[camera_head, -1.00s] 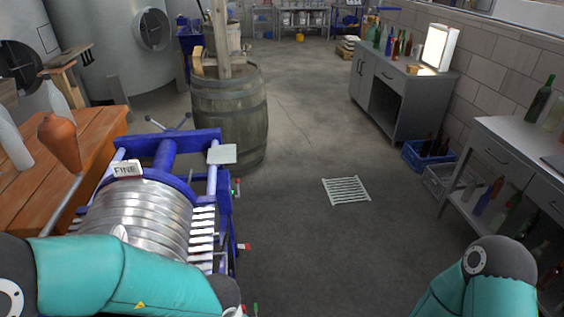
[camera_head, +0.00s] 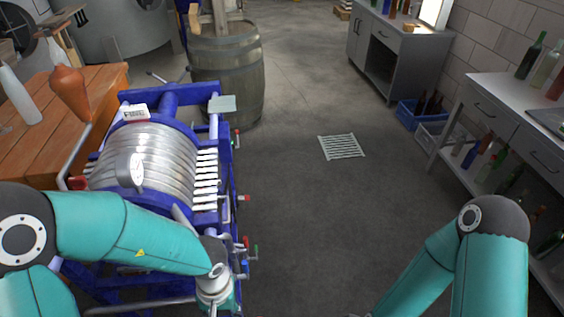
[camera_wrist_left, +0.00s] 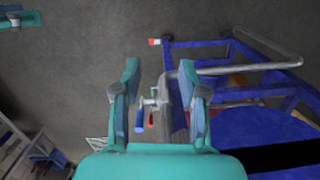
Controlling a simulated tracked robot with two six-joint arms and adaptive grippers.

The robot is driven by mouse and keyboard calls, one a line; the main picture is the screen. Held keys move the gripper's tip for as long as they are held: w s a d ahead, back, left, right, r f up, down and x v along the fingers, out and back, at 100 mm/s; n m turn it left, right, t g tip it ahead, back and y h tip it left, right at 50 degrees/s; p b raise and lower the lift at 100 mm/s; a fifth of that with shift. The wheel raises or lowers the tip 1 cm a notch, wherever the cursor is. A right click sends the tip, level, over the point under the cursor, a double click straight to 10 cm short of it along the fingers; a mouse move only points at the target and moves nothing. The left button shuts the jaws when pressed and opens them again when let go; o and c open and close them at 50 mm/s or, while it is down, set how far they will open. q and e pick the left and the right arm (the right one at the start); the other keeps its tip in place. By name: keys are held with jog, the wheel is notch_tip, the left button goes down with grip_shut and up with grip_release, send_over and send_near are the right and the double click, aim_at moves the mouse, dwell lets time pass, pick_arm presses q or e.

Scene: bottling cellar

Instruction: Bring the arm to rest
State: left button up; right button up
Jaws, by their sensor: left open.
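My left arm (camera_head: 140,235) reaches across the lower left of the head view, in front of the filter press (camera_head: 145,160), and bends down at the wrist. Its fingers are below the head view's edge. In the left wrist view my left gripper (camera_wrist_left: 160,75) is open, with its two fingers apart. Small valves (camera_wrist_left: 150,103) with blue, green and red handles show between the fingers. I cannot tell how far away they are; no object is clearly gripped. My right arm (camera_head: 490,265) is bent at the lower right, its gripper out of view.
The press's blue frame (camera_wrist_left: 205,55) is close to the left gripper. A wooden table (camera_head: 95,95) with a white bottle (camera_head: 18,95) is at left, a barrel (camera_head: 228,80) behind the press. A bench (camera_head: 500,95) with bottles is at right. The floor around the drain grate (camera_head: 341,147) is clear.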

pick_arm(q)
jog(key=s+a+f+m+y+b, duration=0.1)
jog(key=s+a+f+m+y, duration=0.15)
jog(key=a+f, duration=0.85)
jog(key=d+f+n+t+h, duration=0.1)
jog(key=d+f+n+h, duration=0.1)
jog(key=d, duration=0.4)
jog(key=d+f+n+h, duration=0.2)
jog(key=d+f+h, duration=0.1)
jog(key=d+h, duration=0.1)
jog(key=shift+s+d+t+h, duration=0.2)
jog(key=shift+d+t+h, duration=0.2)
jog(key=shift+d, duration=0.5)
jog(key=shift+a, duration=0.1)
